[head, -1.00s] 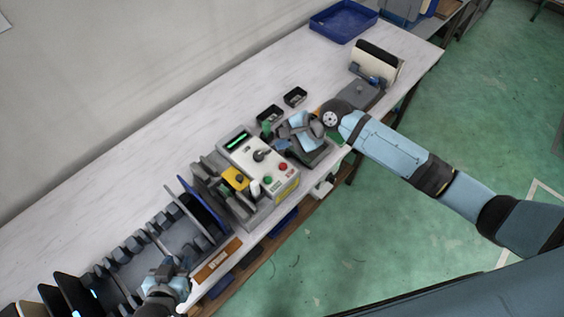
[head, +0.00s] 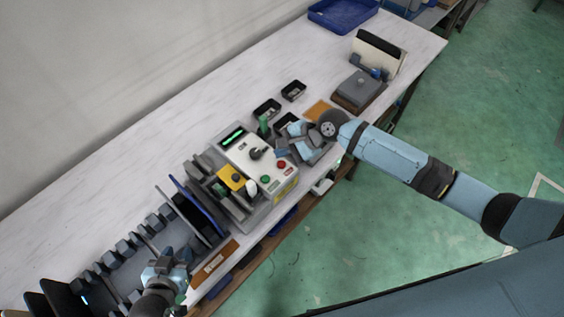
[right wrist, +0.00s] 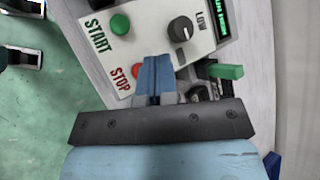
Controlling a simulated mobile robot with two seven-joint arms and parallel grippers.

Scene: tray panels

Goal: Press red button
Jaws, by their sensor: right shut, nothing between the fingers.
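The control box (head: 240,147) stands on the table with a green display, a dark knob (head: 256,153), a green button (head: 265,179) and the red button (head: 281,165). In the right wrist view the red button (right wrist: 137,71) sits beside the word STOP, partly hidden by my right gripper (right wrist: 157,62). The green START button (right wrist: 120,24) is clear. My right gripper (head: 284,150) is shut and empty, close to the red button; I cannot tell whether they touch. My left gripper (head: 170,262) is far from the box, over the left rack; its fingers are too small to read.
A rack (head: 150,240) with upright panels stands left of the box. Small black trays (head: 293,91) lie behind it. A grey block (head: 360,88) and a blue bin (head: 342,14) are farther right. The table between wall and box is clear.

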